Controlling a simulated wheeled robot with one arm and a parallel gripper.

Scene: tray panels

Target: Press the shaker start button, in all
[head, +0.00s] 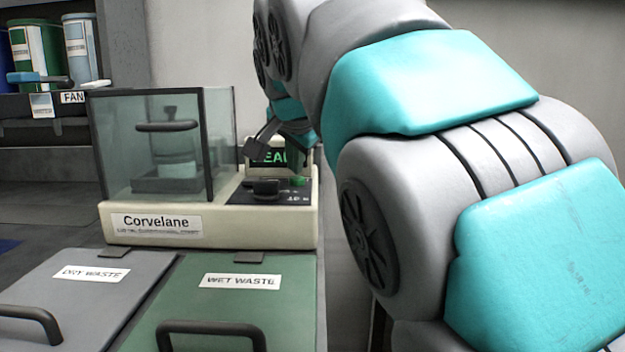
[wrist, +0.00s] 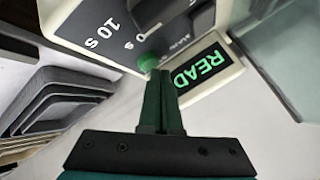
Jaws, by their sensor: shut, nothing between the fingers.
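The shaker (head: 210,228) is a cream unit labelled "Corvelane". Its control panel carries a black knob (head: 265,187), a green start button (head: 298,181) and a display (head: 268,155) with green letters, partly hidden by my arm in the head view.
A clear enclosure (head: 150,112) with a dark-framed lid and handle covers a bottle (head: 174,155) at the left of the shaker. Grey "DRY WASTE" (head: 60,300) and green "WET WASTE" (head: 225,312) lids with handles lie in front. Shelved containers (head: 38,50) stand back left.

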